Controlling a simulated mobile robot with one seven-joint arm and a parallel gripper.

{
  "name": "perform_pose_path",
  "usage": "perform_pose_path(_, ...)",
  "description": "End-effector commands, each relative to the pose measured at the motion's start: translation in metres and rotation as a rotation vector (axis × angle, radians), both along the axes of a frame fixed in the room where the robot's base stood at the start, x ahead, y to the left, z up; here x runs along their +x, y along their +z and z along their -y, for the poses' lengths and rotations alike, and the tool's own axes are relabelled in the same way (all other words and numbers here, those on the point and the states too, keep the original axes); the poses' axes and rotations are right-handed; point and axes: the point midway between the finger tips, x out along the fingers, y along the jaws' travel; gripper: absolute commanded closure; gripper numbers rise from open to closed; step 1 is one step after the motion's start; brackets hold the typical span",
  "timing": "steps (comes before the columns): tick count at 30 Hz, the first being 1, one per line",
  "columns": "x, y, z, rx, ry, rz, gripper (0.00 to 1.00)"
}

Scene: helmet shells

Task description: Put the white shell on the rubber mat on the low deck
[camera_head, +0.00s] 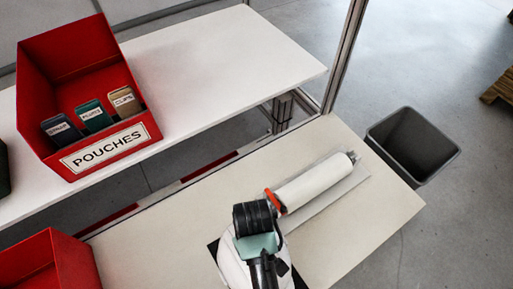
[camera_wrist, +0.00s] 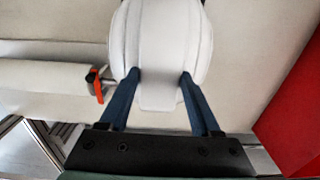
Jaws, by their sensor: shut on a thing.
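The white shell (camera_head: 231,268) is in the lower middle of the head view, partly covered by my arm. It also fills the top middle of the wrist view (camera_wrist: 160,30). My gripper (camera_wrist: 160,78) is shut on the shell's near edge, one blue finger on each side of a narrow tab. Dark corners of the rubber mat (camera_head: 299,279) show on both sides of the shell, on the beige low deck (camera_head: 180,215). The shell is over the mat; whether it touches it I cannot tell. Most of the mat is hidden.
A white roll with an orange band (camera_head: 315,183) lies on a grey plate, close right of my gripper. A red pouches bin (camera_head: 62,90) stands on the higher white shelf. Another red bin (camera_head: 60,265) is at lower left. A grey waste bin (camera_head: 411,145) stands beyond the deck.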

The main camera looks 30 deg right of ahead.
Motion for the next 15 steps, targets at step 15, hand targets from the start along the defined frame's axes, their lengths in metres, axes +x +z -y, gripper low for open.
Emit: perform_pose_path(15, 0.000, -0.076, 0.000, 0.000, 0.000, -0.002, 1.00)
